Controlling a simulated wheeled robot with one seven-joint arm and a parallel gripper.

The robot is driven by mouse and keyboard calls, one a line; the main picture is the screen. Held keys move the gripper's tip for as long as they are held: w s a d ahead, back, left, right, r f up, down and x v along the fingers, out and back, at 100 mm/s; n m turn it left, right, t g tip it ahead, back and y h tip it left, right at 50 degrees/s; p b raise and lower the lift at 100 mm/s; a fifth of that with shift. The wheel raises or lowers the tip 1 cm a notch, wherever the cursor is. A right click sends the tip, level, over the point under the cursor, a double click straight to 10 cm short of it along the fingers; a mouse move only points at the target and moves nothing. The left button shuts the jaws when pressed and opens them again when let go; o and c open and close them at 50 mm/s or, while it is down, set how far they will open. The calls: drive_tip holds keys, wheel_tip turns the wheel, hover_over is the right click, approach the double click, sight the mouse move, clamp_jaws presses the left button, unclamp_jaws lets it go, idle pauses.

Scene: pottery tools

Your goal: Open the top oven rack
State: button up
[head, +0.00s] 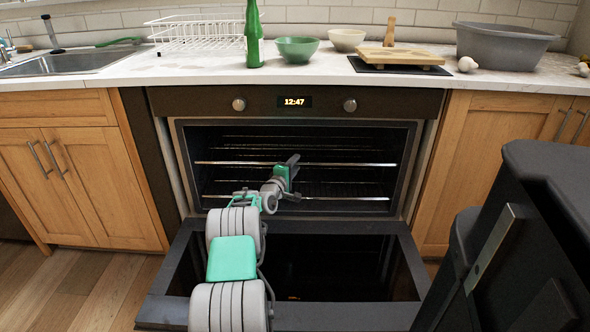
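The oven (297,105) stands with its door (290,270) folded down flat toward me. Inside are two wire racks. The top rack (330,164) has a bright front rail in the upper half of the cavity, and it appears to sit inside the oven. The lower rack (345,198) lies below it near the cavity floor. My gripper (294,176) is at the oven mouth, around the middle, between the heights of the two front rails. It overlaps the top rail in the view; whether it touches is unclear.
On the counter stand a white dish rack (195,35), a green bottle (253,35), a green bowl (297,49), a cutting board (402,58) and a grey tub (505,45). Wooden cabinets (85,175) flank the oven. The lowered door lies under my arm.

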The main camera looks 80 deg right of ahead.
drive_tip(key=shift+d, duration=0.25)
drive_tip(key=shift+c, duration=0.4)
clamp_jaws()
idle(0.9)
